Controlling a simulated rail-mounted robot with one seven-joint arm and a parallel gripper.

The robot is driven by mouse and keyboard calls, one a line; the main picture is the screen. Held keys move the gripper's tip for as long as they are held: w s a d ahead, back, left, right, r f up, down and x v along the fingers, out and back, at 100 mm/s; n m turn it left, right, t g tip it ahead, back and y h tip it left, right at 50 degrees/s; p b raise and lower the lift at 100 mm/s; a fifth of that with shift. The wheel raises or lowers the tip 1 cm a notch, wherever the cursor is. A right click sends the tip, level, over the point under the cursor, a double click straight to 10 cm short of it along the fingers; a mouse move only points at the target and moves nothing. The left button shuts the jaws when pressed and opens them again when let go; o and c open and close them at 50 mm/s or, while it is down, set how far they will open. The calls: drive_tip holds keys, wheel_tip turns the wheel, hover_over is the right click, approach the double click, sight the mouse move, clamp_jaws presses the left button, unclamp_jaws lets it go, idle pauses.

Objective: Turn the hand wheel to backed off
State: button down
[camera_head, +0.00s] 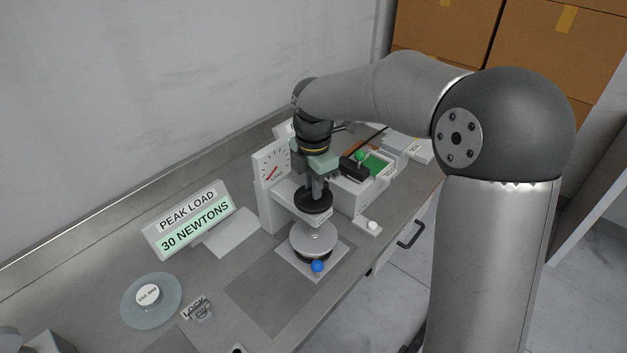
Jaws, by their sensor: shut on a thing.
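The hand wheel (313,203) is a dark disc on top of the white cup press (268,208), in the middle of the camera_head view. My gripper (318,190) points straight down from above and is shut on the hand wheel's hub. The fingers hide part of the hub. Below the wheel is a round light-grey platen (313,237) on a square base plate, with a blue ball knob (317,266) at its front. A dial with a red needle (271,172) stands on the press column. The wheel's backed-off mark cannot be made out.
A sign reading "PEAK LOAD 30 NEWTONS" (190,221) stands to the left. A round "150 MM" disc (151,301) and a "LOCK" tag (198,308) lie at the front left. A white box with a green inside (374,163) is behind right. The bench's right edge is close.

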drive_tip(key=shift+r+n+p, duration=0.15)
drive_tip(key=shift+n+p, duration=0.3)
drive_tip(key=shift+n, duration=0.85)
drive_tip(key=c, duration=1.4)
unclamp_jaws()
wheel_tip(320, 180, up, 17)
drive_tip(key=b, duration=0.1)
drive_tip(key=shift+r, duration=0.15)
